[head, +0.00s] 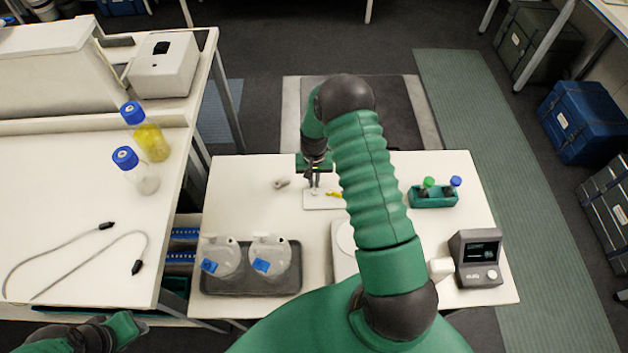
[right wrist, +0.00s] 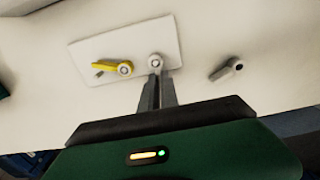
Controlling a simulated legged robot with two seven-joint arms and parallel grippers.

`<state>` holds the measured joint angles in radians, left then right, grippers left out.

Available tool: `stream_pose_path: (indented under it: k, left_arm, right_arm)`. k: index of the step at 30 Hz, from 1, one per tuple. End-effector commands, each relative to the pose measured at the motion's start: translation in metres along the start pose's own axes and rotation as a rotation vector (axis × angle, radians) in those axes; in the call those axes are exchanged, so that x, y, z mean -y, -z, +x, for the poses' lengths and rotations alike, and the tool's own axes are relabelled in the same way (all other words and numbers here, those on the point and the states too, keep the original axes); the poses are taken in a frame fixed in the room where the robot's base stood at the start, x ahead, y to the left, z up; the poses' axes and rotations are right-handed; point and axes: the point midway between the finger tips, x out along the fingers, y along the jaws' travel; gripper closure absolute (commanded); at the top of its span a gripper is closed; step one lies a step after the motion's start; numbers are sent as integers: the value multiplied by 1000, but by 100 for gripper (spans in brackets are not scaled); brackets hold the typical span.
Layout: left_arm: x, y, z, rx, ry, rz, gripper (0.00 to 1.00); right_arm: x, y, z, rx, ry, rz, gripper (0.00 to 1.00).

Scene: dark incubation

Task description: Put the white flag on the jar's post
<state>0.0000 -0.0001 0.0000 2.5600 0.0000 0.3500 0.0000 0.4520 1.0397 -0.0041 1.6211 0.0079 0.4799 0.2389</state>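The white flag (right wrist: 155,62) shows its round ring end over the white plate (right wrist: 105,45); its tail runs back between the fingertips. My right gripper (right wrist: 157,88) is nearly closed around that tail. Whether the flag touches the plate I cannot tell. In the head view my right gripper (head: 314,181) points down at the plate (head: 318,204). A yellow flag (right wrist: 121,68) lies on the plate to the left of the white one. Two clear jars (head: 222,262) (head: 270,260) with blue labels stand on a dark tray. My left gripper (head: 125,328) is at the lower left, away from the table.
A small grey piece (right wrist: 226,69) lies on the table beside the plate. A green rack (head: 433,199) with capped tubes and a dark display device (head: 475,258) stand at the right. My right arm hides part of a white device (head: 343,245). Bottles (head: 148,138) stand on the left bench.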

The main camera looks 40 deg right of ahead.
Motion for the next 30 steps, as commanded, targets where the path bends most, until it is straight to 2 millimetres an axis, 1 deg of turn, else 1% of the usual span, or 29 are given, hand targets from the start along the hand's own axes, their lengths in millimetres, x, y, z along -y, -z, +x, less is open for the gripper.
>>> stream_pose_path:
  k: [6,24,30]
  left_arm:
    - [0,2,-10,0,0,0,64]
    - [0,7,-30,0,0,0,64]
    - [0,8,-32,0,0,0,64]
  right_arm:
    - [0,0,-13,0,0,0,100]
    - [0,0,-42,-1,0,0,100]
    - [0,0,-44,0,0,0,100]
